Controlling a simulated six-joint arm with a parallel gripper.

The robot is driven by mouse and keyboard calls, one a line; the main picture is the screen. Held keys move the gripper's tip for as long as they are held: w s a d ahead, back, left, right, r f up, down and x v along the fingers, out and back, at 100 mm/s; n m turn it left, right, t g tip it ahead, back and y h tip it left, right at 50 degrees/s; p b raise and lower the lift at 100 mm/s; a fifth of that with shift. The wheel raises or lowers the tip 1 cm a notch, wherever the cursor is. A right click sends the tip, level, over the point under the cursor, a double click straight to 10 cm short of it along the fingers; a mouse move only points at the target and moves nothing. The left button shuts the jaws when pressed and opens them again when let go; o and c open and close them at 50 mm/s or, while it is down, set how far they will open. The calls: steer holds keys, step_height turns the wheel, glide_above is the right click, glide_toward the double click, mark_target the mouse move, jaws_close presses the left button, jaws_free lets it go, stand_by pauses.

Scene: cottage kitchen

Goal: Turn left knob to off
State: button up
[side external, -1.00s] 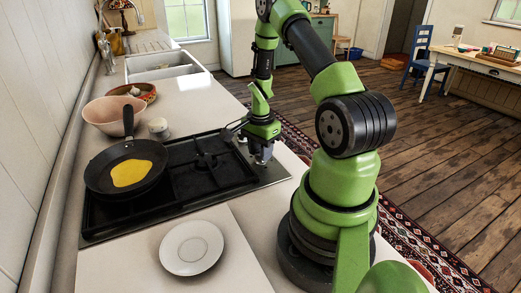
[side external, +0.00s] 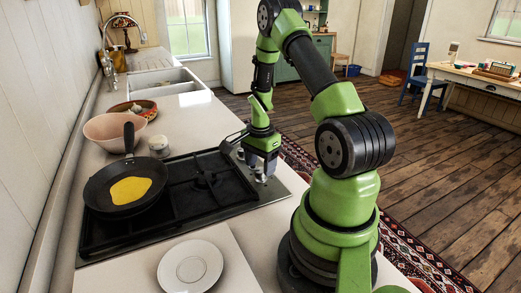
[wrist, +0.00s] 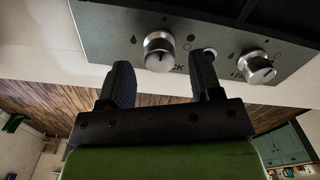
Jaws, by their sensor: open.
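The hob's control panel (wrist: 115,30) carries silver round knobs. In the wrist view one knob (wrist: 159,52) lies just beyond my gripper (wrist: 162,75), in line with the gap between its fingers and apart from them. A second knob (wrist: 256,68) is to the right, outside the fingers. A small part of something pale shows behind the right fingertip. My gripper is open and empty. In the side view my gripper (side external: 260,166) points down at the knobs along the hob's right edge and partly hides them. I cannot tell which knob is the left one.
A black pan (side external: 103,192) with a yellow egg sits on the hob grate (side external: 200,190). A white saucer (side external: 190,266) is in front; a pink bowl (side external: 102,130) and small white pot (side external: 158,145) stand behind. Open floor lies right of the counter.

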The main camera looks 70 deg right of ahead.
mark_target(260, 170)
step_height(260, 170, up, 8)
steer(key=shift+r, duration=0.2)
stand_by(0.4)
steer(key=w+a+r+n+t, duration=0.3)
steer(key=a+r+n, duration=0.5)
steer(key=a+r, duration=0.5)
steer(key=s+a+r+n+t+y, duration=0.2)
steer(key=s+a+r+n+t, duration=0.2)
steer(key=s+a+r+n, duration=0.2)
steer(key=s+a+n, duration=0.2)
steer(key=a+n, duration=0.2)
steer(key=a, duration=0.2)
steer(key=shift+s+a+n, duration=0.15)
steer(key=shift+s+n, duration=0.2)
steer(key=shift+n, duration=0.05)
steer(key=shift+r, duration=0.1)
